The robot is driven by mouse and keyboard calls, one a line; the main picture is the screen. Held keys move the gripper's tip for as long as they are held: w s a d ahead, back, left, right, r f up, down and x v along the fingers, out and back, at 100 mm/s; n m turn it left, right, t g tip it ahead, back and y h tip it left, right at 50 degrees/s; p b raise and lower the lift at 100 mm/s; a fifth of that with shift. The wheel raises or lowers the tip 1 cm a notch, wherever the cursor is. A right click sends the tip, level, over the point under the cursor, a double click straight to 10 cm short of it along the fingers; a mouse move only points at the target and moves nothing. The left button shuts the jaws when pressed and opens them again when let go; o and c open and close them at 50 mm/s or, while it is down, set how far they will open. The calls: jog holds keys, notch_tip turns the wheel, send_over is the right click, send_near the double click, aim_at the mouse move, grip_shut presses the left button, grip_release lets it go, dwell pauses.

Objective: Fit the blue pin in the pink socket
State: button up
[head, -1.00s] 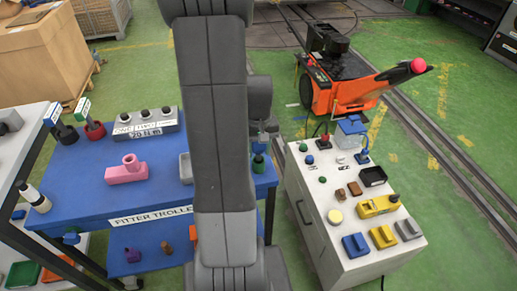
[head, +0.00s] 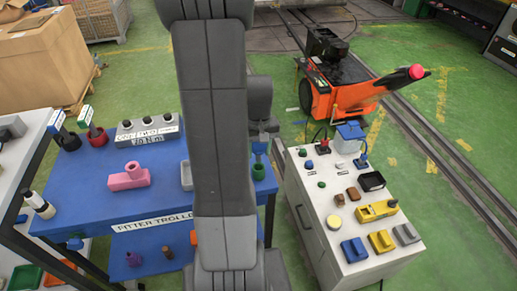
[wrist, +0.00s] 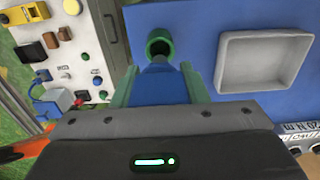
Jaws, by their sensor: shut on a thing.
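My gripper (wrist: 157,70) shows in the wrist view with its two green fingers shut on the blue pin (wrist: 160,84). The pin's narrow end points toward a green round socket (wrist: 160,47) on the blue trolley top; its dark mouth is partly visible. I cannot tell whether the pin touches that socket. In the head view the pink socket (head: 128,178), a block with a short round collar, sits on the trolley top left of my arm. My arm hides most of my gripper there. The pink socket is not in the wrist view.
A grey tray (wrist: 262,62) lies beside the green socket. A grey box with several knobs (head: 147,130) stands at the trolley's back. A white cabinet (head: 335,205) with several small parts stands to the right. Blue trolley surface (head: 85,205) around the pink socket is clear.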

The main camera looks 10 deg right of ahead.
jog(key=shift+r+p, duration=1.9)
jog(key=shift+r, duration=0.65)
jog(key=shift+f, duration=0.1)
